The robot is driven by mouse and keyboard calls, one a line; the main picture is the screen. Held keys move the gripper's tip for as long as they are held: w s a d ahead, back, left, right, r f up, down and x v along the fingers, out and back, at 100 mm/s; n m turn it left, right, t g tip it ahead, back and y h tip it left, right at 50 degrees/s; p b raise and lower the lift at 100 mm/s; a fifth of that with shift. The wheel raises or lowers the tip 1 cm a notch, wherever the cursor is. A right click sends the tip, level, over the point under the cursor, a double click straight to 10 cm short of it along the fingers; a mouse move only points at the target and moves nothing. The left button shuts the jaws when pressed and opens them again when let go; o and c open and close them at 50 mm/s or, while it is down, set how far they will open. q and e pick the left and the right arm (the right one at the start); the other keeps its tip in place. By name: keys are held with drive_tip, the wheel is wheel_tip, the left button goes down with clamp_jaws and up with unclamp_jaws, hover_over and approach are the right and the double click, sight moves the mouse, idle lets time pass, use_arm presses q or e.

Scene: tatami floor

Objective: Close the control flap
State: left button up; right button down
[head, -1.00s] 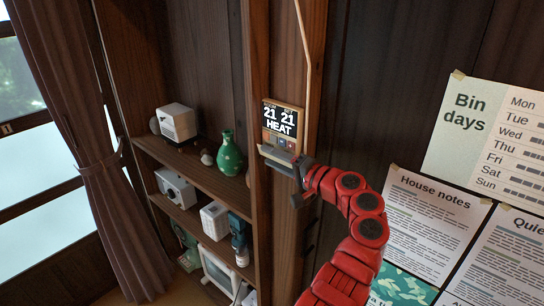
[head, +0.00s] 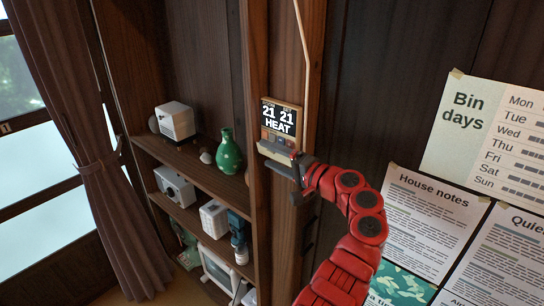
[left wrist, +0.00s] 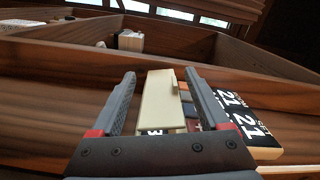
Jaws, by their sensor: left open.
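The wall control panel (head: 281,120) is on the wooden post and reads "21 21 HEAT". Its pale flap (head: 272,151) is at the lower edge and stands open, with small coloured buttons showing above it. My left gripper (head: 290,172) is at the flap's right end, partly hidden by my red arm. In the left wrist view, the cream flap (left wrist: 160,105) lies between the two open fingers of my left gripper (left wrist: 160,75). Whether a finger touches the flap I cannot tell. The panel's display (left wrist: 240,115) is to the right there. My right gripper is not in view.
Wooden shelves (head: 200,175) with a green vase (head: 229,155) and several white devices stand left of the post. A curtain (head: 80,120) hangs further left. Paper notices (head: 430,220) are on the wall right of my arm. A thin conduit runs up from the panel.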

use_arm(q)
drive_tip(key=shift+d, duration=0.1)
drive_tip(key=shift+s+d+f, duration=0.1)
drive_tip(key=shift+s+d, duration=0.1)
drive_tip(key=shift+d, duration=0.05)
drive_tip(key=b+v, duration=0.6)
drive_tip(key=v, duration=1)
drive_tip(key=shift+s+d, duration=0.2)
drive_tip(key=shift+d, duration=0.05)
